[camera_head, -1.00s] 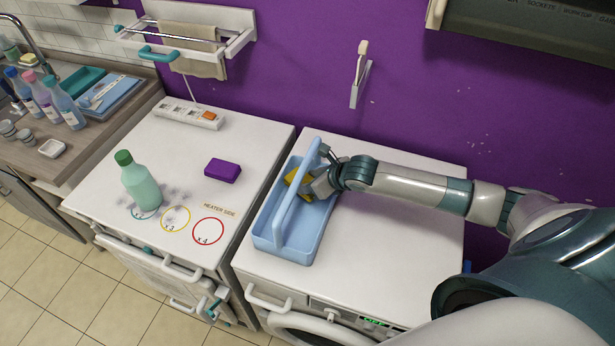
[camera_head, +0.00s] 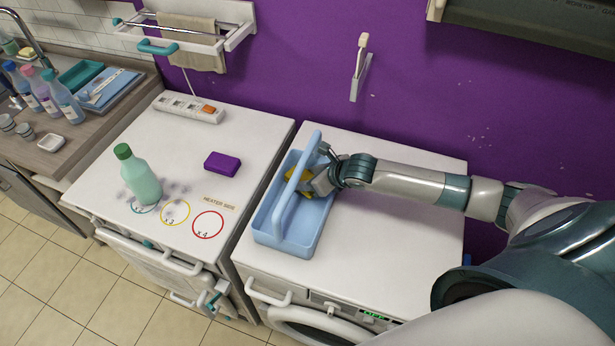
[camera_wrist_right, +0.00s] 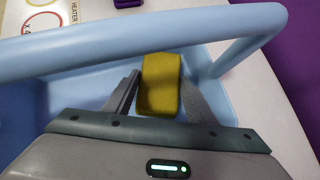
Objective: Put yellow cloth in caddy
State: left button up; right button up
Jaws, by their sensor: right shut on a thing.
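The light blue caddy (camera_head: 286,235) stands on the white washing machine top, its handle arching over the middle. The yellow cloth (camera_head: 291,177) is inside the caddy's outline, partly hidden by the handle and my gripper. My right gripper (camera_head: 310,184) reaches in from the right, low over the caddy, and is shut on the cloth. In the right wrist view the yellow cloth (camera_wrist_right: 160,84) shows as a thick block between the two fingers, with the caddy floor around it. Whether it touches the floor I cannot tell. My left gripper is not in view.
A purple sponge (camera_head: 222,163), a green bottle (camera_head: 138,175) and a power strip (camera_head: 189,109) are on the white top to the left. The caddy handle (camera_wrist_right: 130,42) passes close to my right gripper. The washing machine top (camera_head: 378,240) is clear right of the caddy.

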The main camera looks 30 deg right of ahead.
jog(key=o, duration=1.1)
jog(key=shift+r, duration=0.15)
jog(key=shift+r+p, duration=0.4)
jog(key=shift+r, duration=0.15)
jog(key=shift+s+d+r, duration=0.1)
jog(key=shift+s+d, duration=0.05)
jog(key=shift+s, duration=0.05)
jog(key=b+v, duration=0.4)
jog(key=v, duration=0.7)
jog(key=shift+r, duration=0.25)
jog(key=shift+s, duration=0.1)
